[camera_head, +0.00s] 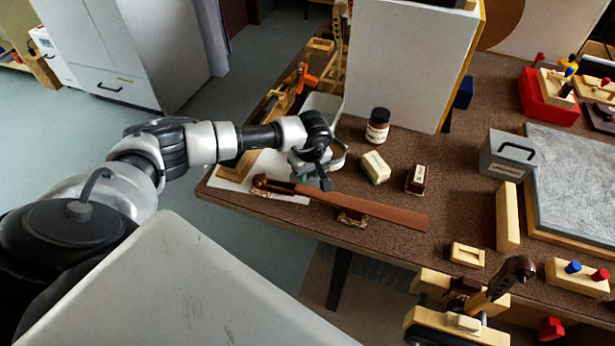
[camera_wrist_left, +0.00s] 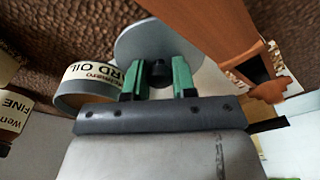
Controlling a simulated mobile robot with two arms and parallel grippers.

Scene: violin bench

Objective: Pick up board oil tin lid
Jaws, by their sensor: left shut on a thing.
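My left gripper (camera_head: 322,180) is over the near left part of the bench. In the left wrist view its green fingertips (camera_wrist_left: 158,78) are shut on the dark knob of a round grey lid (camera_wrist_left: 160,40). The lid is apart from the board oil tin (camera_wrist_left: 85,85), which stands beside it with its cream label showing. In the head view the tin (camera_head: 340,158) is partly hidden behind my gripper. I cannot make out the lid clearly in the head view. My right gripper is not in view.
A violin neck with a long brown fingerboard (camera_head: 385,212) lies just in front of my left gripper. A dark jar (camera_head: 377,126), a cream block (camera_head: 375,167) and a small dark red labelled block (camera_head: 416,180) stand to the right. A white panel (camera_head: 405,65) rises behind.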

